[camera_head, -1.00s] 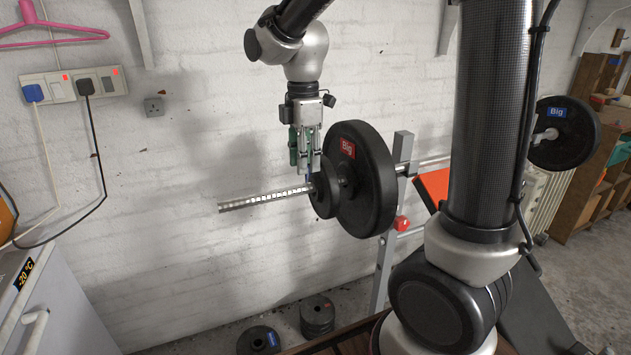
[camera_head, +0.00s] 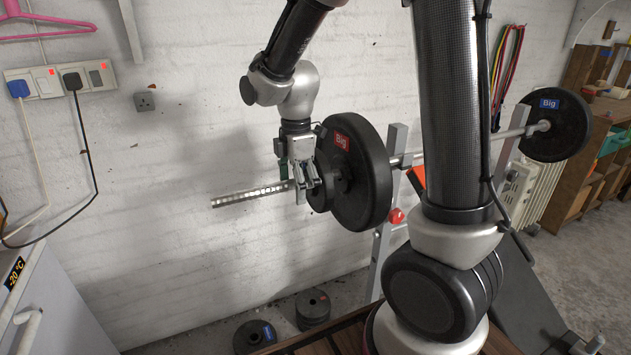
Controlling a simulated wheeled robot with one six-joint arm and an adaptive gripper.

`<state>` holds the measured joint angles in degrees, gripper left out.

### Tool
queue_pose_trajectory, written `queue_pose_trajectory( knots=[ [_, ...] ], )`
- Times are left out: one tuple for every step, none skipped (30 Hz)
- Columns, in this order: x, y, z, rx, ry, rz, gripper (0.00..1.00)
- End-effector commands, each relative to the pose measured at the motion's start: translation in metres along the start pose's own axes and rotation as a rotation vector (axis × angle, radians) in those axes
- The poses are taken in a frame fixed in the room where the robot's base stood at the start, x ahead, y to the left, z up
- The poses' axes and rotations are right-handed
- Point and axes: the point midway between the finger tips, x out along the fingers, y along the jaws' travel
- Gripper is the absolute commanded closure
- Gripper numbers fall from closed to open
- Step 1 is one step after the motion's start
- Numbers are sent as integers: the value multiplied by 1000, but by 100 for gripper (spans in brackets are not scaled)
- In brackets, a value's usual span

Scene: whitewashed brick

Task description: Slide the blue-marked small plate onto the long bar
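A blue-marked black plate (camera_head: 250,338) lies flat on the floor at the bottom of the picture. A small black plate (camera_head: 321,197) hangs on the long bar (camera_head: 250,194), beside the big plate with the red "Big" label (camera_head: 368,185); I cannot see whether it bears a blue mark. My gripper (camera_head: 306,194) points down at the bar, just left of this small plate and partly in front of it. Its fingers hide part of the bar and the small plate's left side. I cannot tell whether they touch the plate or grip anything.
A stack of black plates (camera_head: 312,307) stands on the floor by the wall. A grey upright (camera_head: 397,150) with a red knob (camera_head: 397,215) stands behind the big plate. Another big plate (camera_head: 558,122) with a blue label hangs at the far right. The bar's left end is clear.

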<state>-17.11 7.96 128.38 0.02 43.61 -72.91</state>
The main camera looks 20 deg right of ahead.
Motion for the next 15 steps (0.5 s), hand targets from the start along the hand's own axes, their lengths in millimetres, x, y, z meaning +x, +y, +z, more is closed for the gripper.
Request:
queue_pose_trajectory(
  knots=[
    [3,-2,1,2,-1,-8,43],
    [3,-2,1,2,-1,-8,43],
    [3,-2,1,2,-1,-8,43],
    [3,-2,1,2,-1,-7,43],
    [3,-2,1,2,-1,-8,43],
    [3,-2,1,2,-1,-8,43],
    [3,-2,1,2,-2,-8,43],
    [3,-2,1,2,-2,-8,43],
    [2,-2,1,2,-2,-8,43],
    [2,-2,1,2,-2,-8,43],
    [2,-2,1,2,-2,-8,43],
    [2,-2,1,2,-2,-8,43],
    [2,-2,1,2,-2,-8,43],
    [2,-2,1,2,-2,-8,43],
    [2,-2,2,2,-2,-8,43]
  ],
)
